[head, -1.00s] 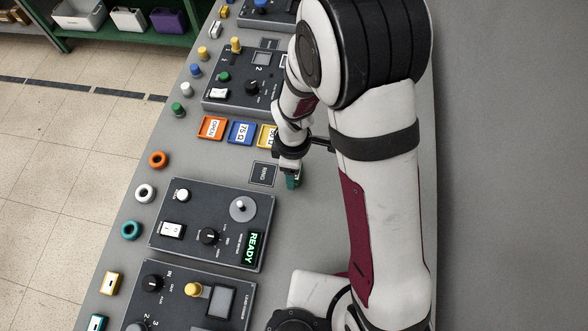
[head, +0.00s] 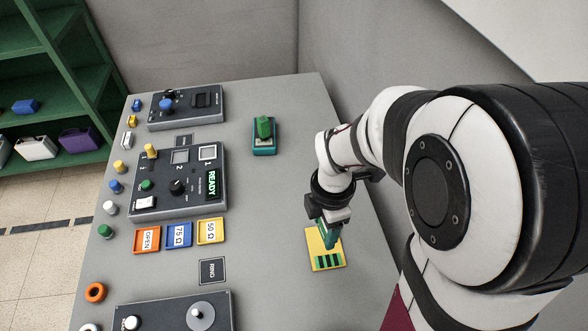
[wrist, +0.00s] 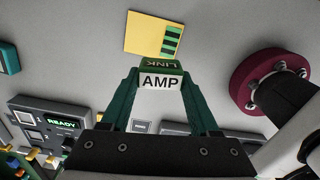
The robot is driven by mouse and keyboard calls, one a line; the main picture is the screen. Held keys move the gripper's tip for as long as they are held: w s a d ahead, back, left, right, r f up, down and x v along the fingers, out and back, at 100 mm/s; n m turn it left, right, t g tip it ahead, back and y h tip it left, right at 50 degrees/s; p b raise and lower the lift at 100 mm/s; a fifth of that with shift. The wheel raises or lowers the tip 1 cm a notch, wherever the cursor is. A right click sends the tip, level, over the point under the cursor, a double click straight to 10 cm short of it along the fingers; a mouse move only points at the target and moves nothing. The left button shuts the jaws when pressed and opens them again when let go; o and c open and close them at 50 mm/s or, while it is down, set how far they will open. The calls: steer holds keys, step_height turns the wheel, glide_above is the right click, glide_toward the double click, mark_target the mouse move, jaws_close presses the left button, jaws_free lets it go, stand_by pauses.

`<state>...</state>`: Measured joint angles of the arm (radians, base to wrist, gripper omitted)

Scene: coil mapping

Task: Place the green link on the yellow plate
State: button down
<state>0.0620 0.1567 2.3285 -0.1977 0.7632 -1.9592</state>
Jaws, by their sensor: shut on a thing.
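The green link (wrist: 161,66) is gripped between the two green fingers of my gripper (wrist: 160,78) in the wrist view. It shows the word LINK on its green face and AMP on a white face. The yellow plate (wrist: 145,33) lies beyond the link in the wrist view, with dark and green stripes at one end. In the head view, my gripper (head: 330,236) points down over the yellow plate (head: 314,240) and hides part of it. The link is hard to separate from the fingers there, and I cannot tell whether it touches the plate.
A teal base with a green block (head: 264,128) stands farther back. A dark READY console (head: 180,185) is on the left, with orange (head: 146,239), blue (head: 179,235) and yellow (head: 210,231) labelled trays in front. The grey table around the plate is clear.

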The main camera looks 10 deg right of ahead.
steer(key=s+d+n, duration=0.3)
steer(key=s+d, duration=0.2)
steer(key=d, duration=0.5)
glide_above(323, 247)
step_height(323, 247, down, 6)
steer(key=shift+s+f, duration=0.1)
steer(key=shift+f, duration=2.15)
steer(key=shift+f, duration=0.15)
steer(key=shift+c, duration=0.6)
jaws_free()
